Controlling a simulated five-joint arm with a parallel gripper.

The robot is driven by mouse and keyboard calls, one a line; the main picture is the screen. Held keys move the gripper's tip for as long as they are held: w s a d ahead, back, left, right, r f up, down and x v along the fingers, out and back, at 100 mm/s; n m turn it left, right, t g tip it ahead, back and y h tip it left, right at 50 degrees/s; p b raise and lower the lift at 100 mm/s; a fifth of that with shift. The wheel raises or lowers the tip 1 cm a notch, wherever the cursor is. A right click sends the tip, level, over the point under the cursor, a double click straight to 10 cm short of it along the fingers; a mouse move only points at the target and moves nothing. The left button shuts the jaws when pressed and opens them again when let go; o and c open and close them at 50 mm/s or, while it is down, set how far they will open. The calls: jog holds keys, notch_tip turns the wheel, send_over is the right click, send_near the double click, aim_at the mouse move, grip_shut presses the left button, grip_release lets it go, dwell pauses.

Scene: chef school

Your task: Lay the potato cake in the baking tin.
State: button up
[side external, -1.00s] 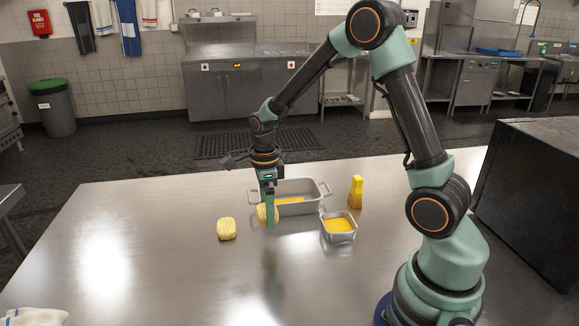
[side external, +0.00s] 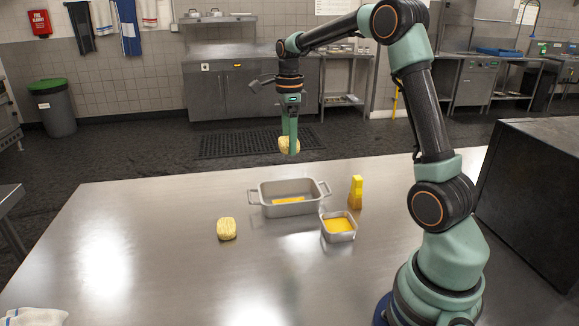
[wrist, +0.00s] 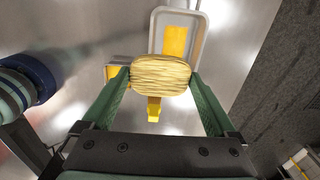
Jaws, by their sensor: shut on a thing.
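My gripper (side external: 290,146) is shut on a pale yellow, ridged potato cake (side external: 286,145) and holds it in the air, above and behind the baking tin as the side external view shows it. In the wrist view the cake (wrist: 160,75) sits between the two green fingers (wrist: 158,84). The grey baking tin (side external: 262,208) has two handles and stands on the steel table with a flat yellow piece in it. The tin (wrist: 203,41) is partly hidden behind the cake in the wrist view. A second similar cake (side external: 226,229) lies on the table left of the tin.
A small square metal container (side external: 341,237) with yellow contents stands right of the tin's front. A yellow upright object (side external: 356,192) stands behind that container. A dark box (side external: 530,190) is at the right edge. The table's left part is mostly clear.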

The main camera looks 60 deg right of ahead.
jog(key=d+f, duration=0.1)
jog(key=d, duration=0.5)
send_near(302, 193)
jog(key=s+a, duration=0.1)
jog(key=s+a+f, duration=0.1)
jog(key=a, duration=0.2)
jog(key=shift+s+a+f, duration=0.25)
jog(key=shift+s, duration=0.15)
jog(key=shift+f, duration=2.45)
jog(key=o, duration=1)
jog(key=shift+f, duration=0.1)
